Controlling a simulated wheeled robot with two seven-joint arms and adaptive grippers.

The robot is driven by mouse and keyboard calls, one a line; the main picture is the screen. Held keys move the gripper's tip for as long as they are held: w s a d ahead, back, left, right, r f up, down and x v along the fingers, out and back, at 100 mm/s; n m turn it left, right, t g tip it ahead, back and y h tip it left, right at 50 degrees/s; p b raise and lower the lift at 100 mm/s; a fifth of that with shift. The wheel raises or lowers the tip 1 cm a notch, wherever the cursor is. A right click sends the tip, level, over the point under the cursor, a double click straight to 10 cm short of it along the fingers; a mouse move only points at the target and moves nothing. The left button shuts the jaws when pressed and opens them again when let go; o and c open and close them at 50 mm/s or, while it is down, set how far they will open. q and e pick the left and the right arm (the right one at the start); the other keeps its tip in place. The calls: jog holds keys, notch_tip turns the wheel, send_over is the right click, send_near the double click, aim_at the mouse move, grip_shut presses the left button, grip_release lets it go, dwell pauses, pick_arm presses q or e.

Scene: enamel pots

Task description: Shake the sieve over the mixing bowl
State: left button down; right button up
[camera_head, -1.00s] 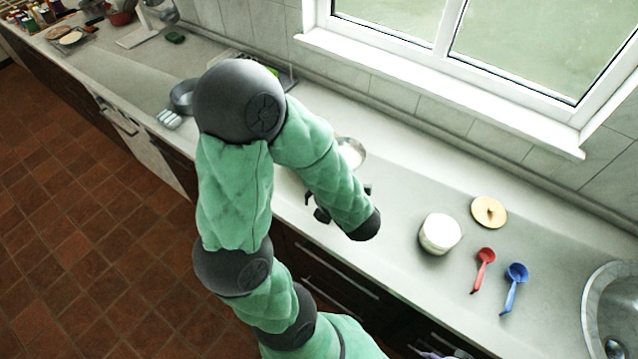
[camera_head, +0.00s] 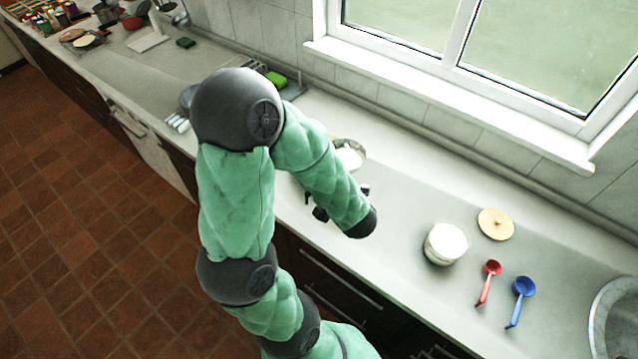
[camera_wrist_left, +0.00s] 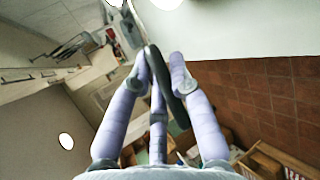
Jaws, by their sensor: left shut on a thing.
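My left gripper (camera_wrist_left: 161,68) is shut on a long dark handle (camera_wrist_left: 154,58) in the left wrist view, which I take to be the sieve's. The sieve's head cannot be made out there. In the head view my green left arm reaches over the counter's front edge and hides most of the gripper; only dark parts (camera_head: 320,213) show beside the forearm. Just behind the forearm is a round metal vessel with white contents (camera_head: 350,154), partly covered; I cannot tell whether it is the mixing bowl or the sieve. My right gripper is not in view.
A window sill (camera_head: 450,105) runs behind. The counter between vessel and jar is clear.

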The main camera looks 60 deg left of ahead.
pick_arm(q)
jog(key=shift+a, duration=1)
jog(key=shift+w+a, duration=0.1)
jog(key=shift+a, duration=1.35)
jog(key=shift+a+b, duration=0.3)
jog(key=shift+a, duration=1.05)
jog(key=shift+w+a, duration=0.1)
jog(key=shift+a, duration=1.7)
jog(key=shift+f+b, duration=0.15)
jog(key=shift+b, duration=0.25)
